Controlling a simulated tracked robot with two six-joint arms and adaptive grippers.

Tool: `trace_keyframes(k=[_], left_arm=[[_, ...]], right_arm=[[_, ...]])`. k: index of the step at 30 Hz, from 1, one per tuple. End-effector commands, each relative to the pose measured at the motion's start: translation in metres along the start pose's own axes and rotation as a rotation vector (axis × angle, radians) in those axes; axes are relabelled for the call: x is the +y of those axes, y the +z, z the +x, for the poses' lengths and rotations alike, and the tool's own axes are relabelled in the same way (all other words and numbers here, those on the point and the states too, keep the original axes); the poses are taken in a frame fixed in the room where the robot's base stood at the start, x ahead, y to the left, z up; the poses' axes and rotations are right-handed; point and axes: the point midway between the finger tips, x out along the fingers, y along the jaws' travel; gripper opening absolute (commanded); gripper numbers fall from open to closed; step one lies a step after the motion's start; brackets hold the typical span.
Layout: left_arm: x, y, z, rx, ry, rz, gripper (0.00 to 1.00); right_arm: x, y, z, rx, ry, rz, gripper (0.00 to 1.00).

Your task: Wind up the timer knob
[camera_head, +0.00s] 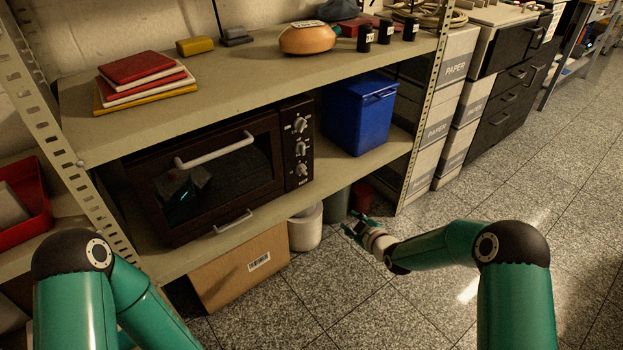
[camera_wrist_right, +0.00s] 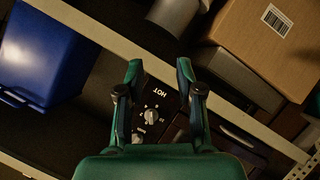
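The dark oven (camera_head: 215,175) sits on the middle shelf with its door shut. Its right-hand panel carries an upper knob (camera_head: 300,124), a middle knob (camera_head: 301,147) and a lower knob (camera_head: 301,170); I cannot read which is the timer. My right gripper (camera_head: 358,228) is open and empty, in front of the shelf, to the right of and below the panel in the head view. In the right wrist view my right gripper (camera_wrist_right: 157,78) has its fingers spread, and a pale knob (camera_wrist_right: 151,115) beside the word HOT shows between them, apart from them. My left gripper is out of view.
A blue bin (camera_head: 358,115) stands right of the oven. The door handle (camera_head: 214,150) sticks out. A cardboard box (camera_head: 240,270) and a white tub (camera_head: 305,230) are below the shelf. A metal post (camera_head: 425,110) rises at the shelf's right end. The floor before it is clear.

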Motion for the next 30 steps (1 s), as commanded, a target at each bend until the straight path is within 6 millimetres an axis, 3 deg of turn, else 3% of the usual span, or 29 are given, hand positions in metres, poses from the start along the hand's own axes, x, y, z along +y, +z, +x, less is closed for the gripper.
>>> trace_keyframes(k=[1, 3, 6, 8, 11, 15, 17, 20, 23, 27, 30], left_arm=[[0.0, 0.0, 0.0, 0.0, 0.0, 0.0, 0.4], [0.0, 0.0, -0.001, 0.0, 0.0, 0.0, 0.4], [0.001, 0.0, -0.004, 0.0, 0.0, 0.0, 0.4], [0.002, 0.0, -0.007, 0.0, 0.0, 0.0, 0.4], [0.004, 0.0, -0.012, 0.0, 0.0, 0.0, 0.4], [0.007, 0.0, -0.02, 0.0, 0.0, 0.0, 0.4], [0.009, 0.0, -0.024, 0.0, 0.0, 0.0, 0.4], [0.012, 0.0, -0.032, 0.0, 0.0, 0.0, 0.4], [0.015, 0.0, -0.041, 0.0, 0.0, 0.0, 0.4], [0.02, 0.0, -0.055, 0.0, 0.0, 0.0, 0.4], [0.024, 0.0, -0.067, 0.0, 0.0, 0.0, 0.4]], right_arm=[[-0.011, 0.025, -0.002, -0.115, -0.035, 0.115, 0.36], [-0.032, 0.056, -0.009, -0.271, -0.093, 0.295, 0.36], [-0.069, 0.084, -0.028, -0.464, -0.185, 0.572, 0.36], [-0.094, 0.089, -0.041, -0.561, -0.245, 0.748, 0.36], [-0.134, 0.081, -0.062, -0.69, -0.356, 1.049, 0.36], [-0.171, 0.036, -0.084, -0.788, -0.523, 1.486, 0.36], [-0.177, 0.01, -0.089, -0.797, -0.598, 1.676, 0.36], [-0.17, -0.036, -0.091, -0.76, -0.718, 1.994, 0.36], [-0.143, -0.078, -0.088, -0.652, -0.83, 2.302, 0.36], [-0.08, -0.114, -0.079, -0.379, -0.94, 2.696, 0.36], [-0.031, -0.117, -0.075, -0.139, -0.955, 2.91, 0.36]])
